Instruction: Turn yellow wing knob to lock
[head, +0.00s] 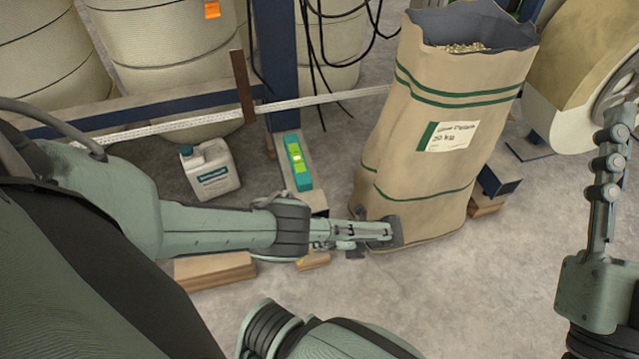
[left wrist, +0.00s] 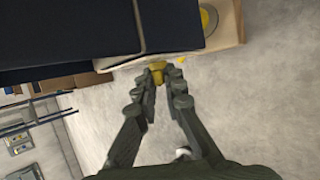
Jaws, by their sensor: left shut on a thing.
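The yellow wing knob (left wrist: 157,72) shows in the left wrist view, at the edge of a dark-faced block with a light wooden underside. The fingertips of my left gripper (left wrist: 158,84) are closed around it, one finger on each side. In the head view, my left gripper (head: 378,236) reaches right, in front of the paper sack's base, and the knob cannot be made out there. My right gripper (head: 612,150) is at the right edge of the head view, pointing up, seen side-on. Its finger spacing cannot be told.
A tall paper sack of pellets (head: 440,130) stands behind my left gripper. A white canister (head: 209,170) and a green-and-yellow device (head: 297,162) are to the left. A yellow disc (left wrist: 208,19) is near the knob. Open concrete floor (head: 470,300) lies in front.

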